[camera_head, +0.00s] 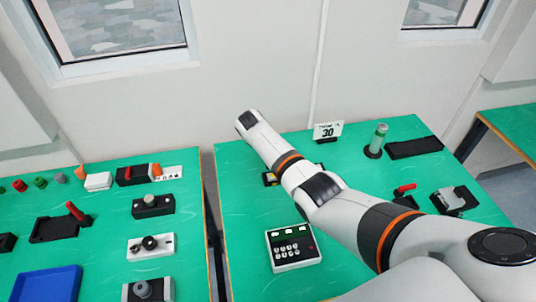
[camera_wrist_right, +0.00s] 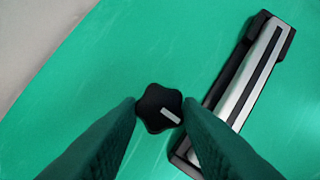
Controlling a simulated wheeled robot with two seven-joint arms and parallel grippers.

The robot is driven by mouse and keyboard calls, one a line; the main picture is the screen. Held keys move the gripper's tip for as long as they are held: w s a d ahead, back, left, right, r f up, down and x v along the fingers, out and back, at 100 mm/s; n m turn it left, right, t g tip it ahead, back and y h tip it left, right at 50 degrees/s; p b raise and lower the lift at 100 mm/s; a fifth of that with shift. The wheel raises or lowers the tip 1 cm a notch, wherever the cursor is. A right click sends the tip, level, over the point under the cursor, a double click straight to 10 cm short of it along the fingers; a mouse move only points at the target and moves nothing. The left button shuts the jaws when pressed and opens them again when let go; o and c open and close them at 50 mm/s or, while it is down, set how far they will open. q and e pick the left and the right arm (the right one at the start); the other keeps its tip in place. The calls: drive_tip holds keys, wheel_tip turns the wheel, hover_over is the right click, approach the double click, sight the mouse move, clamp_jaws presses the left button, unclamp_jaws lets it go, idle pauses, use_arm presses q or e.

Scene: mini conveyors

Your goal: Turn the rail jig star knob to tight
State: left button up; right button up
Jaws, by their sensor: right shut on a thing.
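The black star knob (camera_wrist_right: 157,103) has a pale pointer mark aimed toward the lower right in the right wrist view. My right gripper (camera_wrist_right: 159,106) has one finger on each side of the knob and is shut on it. Beside it on the right lies the rail jig, a silver rail (camera_wrist_right: 248,82) in a black holder, tilted in the picture. In the head view my right arm reaches to the back of the table and hides the knob and the gripper. My left gripper is not in view.
A keypad box (camera_head: 293,248) stands at the front of the table. A left table holds knob boxes and a blue tray (camera_head: 48,284).

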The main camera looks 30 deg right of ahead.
drive_tip(key=o, duration=1)
drive_tip(key=shift+c, duration=0.2)
drive_tip(key=shift+r, duration=0.1)
drive_tip(key=b+v, duration=0.1)
drive_tip(key=v, duration=1.1)
